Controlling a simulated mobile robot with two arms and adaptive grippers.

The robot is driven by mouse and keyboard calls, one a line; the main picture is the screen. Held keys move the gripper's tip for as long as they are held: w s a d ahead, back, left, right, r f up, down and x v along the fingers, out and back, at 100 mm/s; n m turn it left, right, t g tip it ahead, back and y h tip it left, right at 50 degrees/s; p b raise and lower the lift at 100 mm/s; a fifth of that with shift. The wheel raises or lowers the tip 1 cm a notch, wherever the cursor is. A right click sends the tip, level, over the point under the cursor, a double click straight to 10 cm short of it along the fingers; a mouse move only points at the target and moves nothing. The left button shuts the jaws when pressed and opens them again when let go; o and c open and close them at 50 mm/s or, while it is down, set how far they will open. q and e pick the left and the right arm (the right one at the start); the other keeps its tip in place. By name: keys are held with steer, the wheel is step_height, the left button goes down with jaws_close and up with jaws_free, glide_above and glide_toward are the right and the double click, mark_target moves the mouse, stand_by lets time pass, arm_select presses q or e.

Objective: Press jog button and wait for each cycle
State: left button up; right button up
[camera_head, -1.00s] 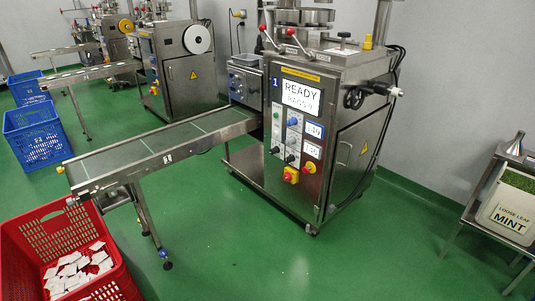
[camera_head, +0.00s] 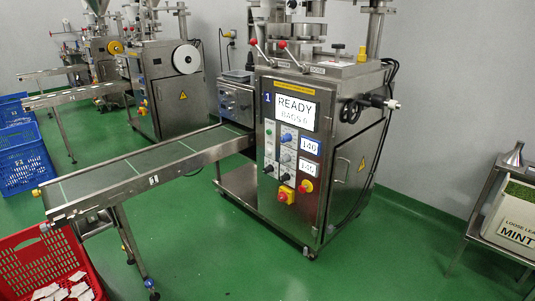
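The teabag packing machine (camera_head: 340,165) marked 1 stands at the centre of the head view. Its display (camera_head: 296,113) reads READY with a bags line under it that is too small to read surely. The control panel (camera_head: 291,155) below has a green button (camera_head: 268,133), blue and black knobs, and two small number displays. A red and yellow emergency stop (camera_head: 286,195) and a red knob on yellow (camera_head: 306,186) sit lower on the panel. Which control is the jog button I cannot tell. Neither of my grippers is in view.
A conveyor (camera_head: 140,170) runs left from the machine. A red crate (camera_head: 40,257) with white teabags stands at its end. Blue crates (camera_head: 25,158) and other machines (camera_head: 170,85) are behind. A mint bin (camera_head: 512,222) is at right. Green floor (camera_head: 220,255) in front is clear.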

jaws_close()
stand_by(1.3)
